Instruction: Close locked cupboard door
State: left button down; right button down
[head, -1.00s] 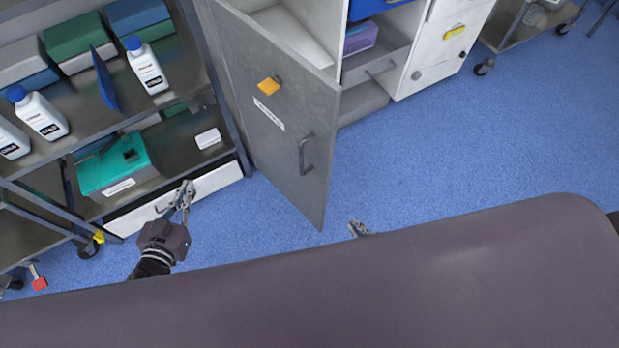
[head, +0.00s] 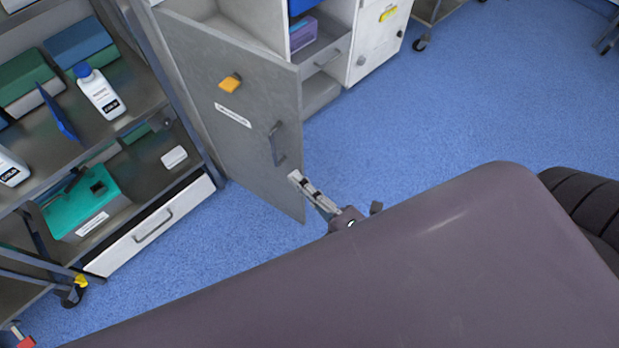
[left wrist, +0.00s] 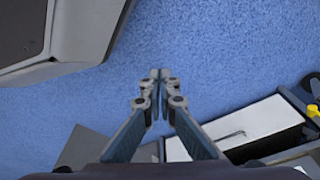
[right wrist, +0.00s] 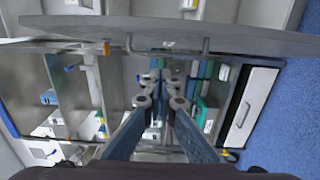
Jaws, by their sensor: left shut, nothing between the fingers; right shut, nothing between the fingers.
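The grey cupboard door (head: 235,125) stands wide open in the head view, with an orange latch (head: 231,82), a label and a bar handle (head: 276,145). My right gripper (head: 296,178) is shut and empty by the door's free edge, just below and right of the handle; I cannot tell whether it touches. In the right wrist view the door (right wrist: 250,37) runs across the top, beyond the right fingertips (right wrist: 158,76). My left gripper (left wrist: 158,76) is shut and empty over blue floor in the left wrist view; it is outside the head view.
The open cupboard (head: 329,88) holds a purple box. A shelf rack (head: 150,170) with bottles, boxes and a teal case stands left of the door. Blue floor is clear to the right.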

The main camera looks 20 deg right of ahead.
aim_at(296, 154)
jog(key=w, duration=0.2)
jog(key=w+d, duration=0.1)
jog(key=w, duration=0.3)
jog(key=shift+w+d, duration=0.4)
pick_arm(q)
jog(key=shift+w+r, duration=0.6)
jog(key=shift+r, duration=0.1)
pick_arm(e)
jog(key=shift+d, duration=0.1)
